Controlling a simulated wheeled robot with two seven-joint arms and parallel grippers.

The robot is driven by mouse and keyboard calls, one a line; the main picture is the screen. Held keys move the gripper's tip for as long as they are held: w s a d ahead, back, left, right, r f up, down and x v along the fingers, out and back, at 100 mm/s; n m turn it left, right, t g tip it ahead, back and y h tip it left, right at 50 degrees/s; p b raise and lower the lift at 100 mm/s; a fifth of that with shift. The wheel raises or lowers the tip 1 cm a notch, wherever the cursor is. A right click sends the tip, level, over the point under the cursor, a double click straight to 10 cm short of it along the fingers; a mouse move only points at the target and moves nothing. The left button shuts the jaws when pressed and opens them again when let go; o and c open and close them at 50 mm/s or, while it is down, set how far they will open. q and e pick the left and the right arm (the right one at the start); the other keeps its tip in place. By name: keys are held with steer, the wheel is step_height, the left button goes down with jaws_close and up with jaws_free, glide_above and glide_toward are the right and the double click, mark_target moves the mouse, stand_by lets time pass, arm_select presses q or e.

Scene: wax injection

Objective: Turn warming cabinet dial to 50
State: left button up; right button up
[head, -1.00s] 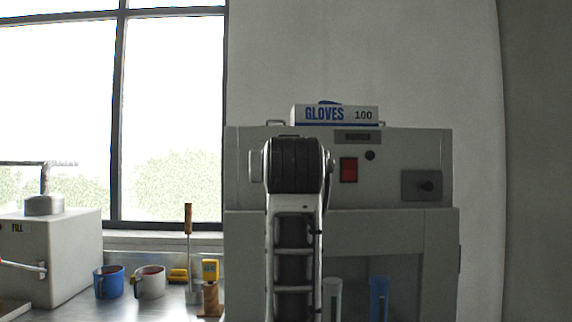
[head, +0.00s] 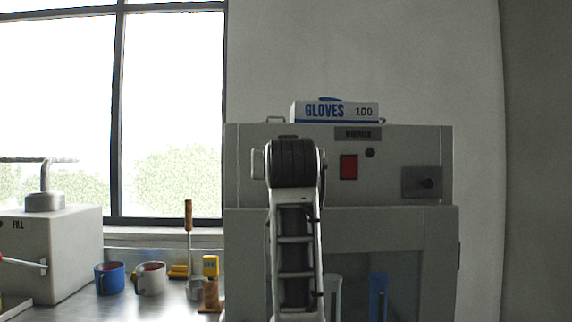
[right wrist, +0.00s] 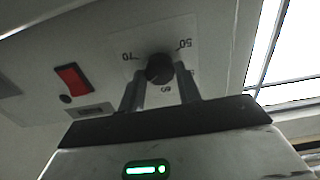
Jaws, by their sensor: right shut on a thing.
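The warming cabinet (head: 390,225) stands in the head view, with my right arm in front of its left part, hiding the dial there. In the right wrist view, which is turned over, the black dial (right wrist: 158,67) sits on a white scale plate (right wrist: 190,45) marked 70, 50 and, between them, what looks like 60. My right gripper (right wrist: 159,76) is shut on the dial, one finger on each side. I cannot make out where the dial's pointer stands. My left gripper is in neither view.
A red switch (head: 348,167) and a grey latch plate (head: 411,182) are on the cabinet front. A gloves box (head: 340,112) lies on top. A blue mug (head: 109,279), a white mug (head: 150,280) and tools stand on the bench to the left, near a FILL machine (head: 60,250).

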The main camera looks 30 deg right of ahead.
arm_select(q)
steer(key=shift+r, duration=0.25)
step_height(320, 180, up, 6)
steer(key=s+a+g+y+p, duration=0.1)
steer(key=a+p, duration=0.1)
steer(key=p, duration=1.3)
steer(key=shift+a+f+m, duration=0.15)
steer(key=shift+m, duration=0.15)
arm_select(e)
steer(key=shift+f+n, duration=0.15)
steer(key=shift+n, duration=8.8)
steer(key=shift+f+n, duration=0.1)
steer(key=shift+n, duration=8.85)
